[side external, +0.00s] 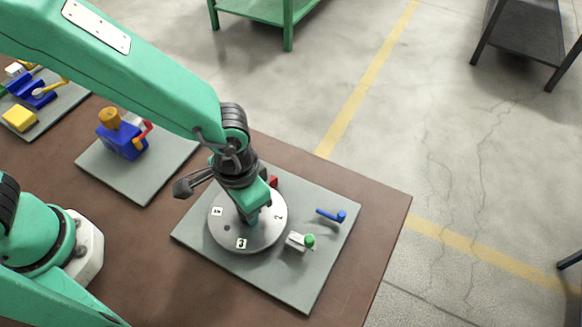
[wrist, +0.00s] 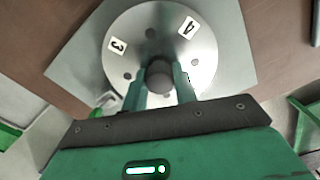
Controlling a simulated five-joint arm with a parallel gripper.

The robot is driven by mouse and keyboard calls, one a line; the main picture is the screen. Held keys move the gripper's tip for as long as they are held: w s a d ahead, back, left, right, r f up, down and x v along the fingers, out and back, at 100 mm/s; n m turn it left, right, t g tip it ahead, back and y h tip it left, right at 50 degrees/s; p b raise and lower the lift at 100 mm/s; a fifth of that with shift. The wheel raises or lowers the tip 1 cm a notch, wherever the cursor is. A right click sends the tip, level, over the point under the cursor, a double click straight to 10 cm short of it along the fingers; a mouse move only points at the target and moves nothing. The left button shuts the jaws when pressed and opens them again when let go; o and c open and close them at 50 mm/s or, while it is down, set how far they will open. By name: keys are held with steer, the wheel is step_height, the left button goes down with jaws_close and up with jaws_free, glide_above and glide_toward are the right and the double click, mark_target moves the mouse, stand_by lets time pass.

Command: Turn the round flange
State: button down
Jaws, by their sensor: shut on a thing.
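The round flange (side external: 232,232) is a flat silver disc with small holes and numbered white labels, lying on a grey plate. It also shows in the wrist view (wrist: 143,28), where labels 3 and 4 face the camera. My gripper (side external: 252,215) is over the flange, pointing down. In the wrist view my gripper (wrist: 160,85) has its two green fingers on either side of a dark round knob (wrist: 159,75) that stands up from the flange. The fingers are shut on this knob. The fingertips' contact is partly hidden.
Another plate with a blue device (side external: 122,142) stands to the left. The brown table (side external: 395,215) ends close on the right.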

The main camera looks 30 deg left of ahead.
steer(key=n, duration=1.3)
stand_by(0.4)
steer(key=c, duration=1.1)
jaws_free()
steer(key=shift+r, duration=0.15)
steer(key=shift+r, duration=3.8)
